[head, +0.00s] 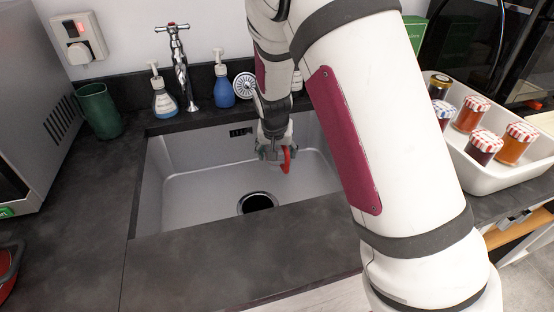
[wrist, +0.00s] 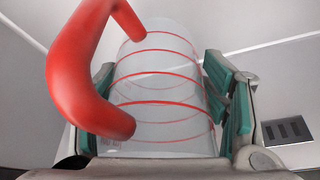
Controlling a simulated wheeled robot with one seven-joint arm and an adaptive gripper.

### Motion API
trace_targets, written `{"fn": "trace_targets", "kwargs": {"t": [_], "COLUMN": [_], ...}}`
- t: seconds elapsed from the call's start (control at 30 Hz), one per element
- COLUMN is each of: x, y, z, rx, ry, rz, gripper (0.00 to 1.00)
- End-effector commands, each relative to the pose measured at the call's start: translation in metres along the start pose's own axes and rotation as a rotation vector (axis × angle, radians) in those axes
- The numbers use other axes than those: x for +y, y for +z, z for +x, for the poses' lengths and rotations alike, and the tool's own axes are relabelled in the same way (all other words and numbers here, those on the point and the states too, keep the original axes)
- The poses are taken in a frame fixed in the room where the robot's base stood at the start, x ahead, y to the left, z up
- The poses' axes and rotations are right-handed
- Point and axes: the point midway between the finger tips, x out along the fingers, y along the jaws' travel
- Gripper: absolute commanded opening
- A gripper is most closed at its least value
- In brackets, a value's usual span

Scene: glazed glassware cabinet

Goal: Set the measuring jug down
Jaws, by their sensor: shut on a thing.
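The measuring jug (wrist: 160,85) is clear, with red rings around it and a thick red handle (wrist: 88,75). It fills the middle of the wrist view. My gripper (wrist: 165,110) is shut on the jug's body, with green pads on both sides. In the head view my gripper (head: 273,150) points down into the grey sink (head: 205,190), towards its back wall. There only the red handle (head: 287,160) shows clearly; the clear body is hard to make out. I cannot tell whether the jug touches the sink floor.
The round drain (head: 257,203) lies in front of my gripper. A tap (head: 180,70), soap bottles (head: 163,98) and a green cup (head: 98,110) stand behind and left. A white tray (head: 480,175) of jars is at right. The front worktop (head: 240,260) is clear.

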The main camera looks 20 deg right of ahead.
Motion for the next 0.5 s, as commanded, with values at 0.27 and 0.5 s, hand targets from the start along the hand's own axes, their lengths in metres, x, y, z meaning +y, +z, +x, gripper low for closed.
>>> {"fn": "trace_targets", "kwargs": {"t": [0.27,0.5], "x": [0.000,0.000], "y": [0.011,0.012], "z": [0.026,0.027], "rx": [0.000,-0.001], "ry": [0.001,0.001], "rz": [0.000,0.000], "gripper": [0.37,0.37]}}
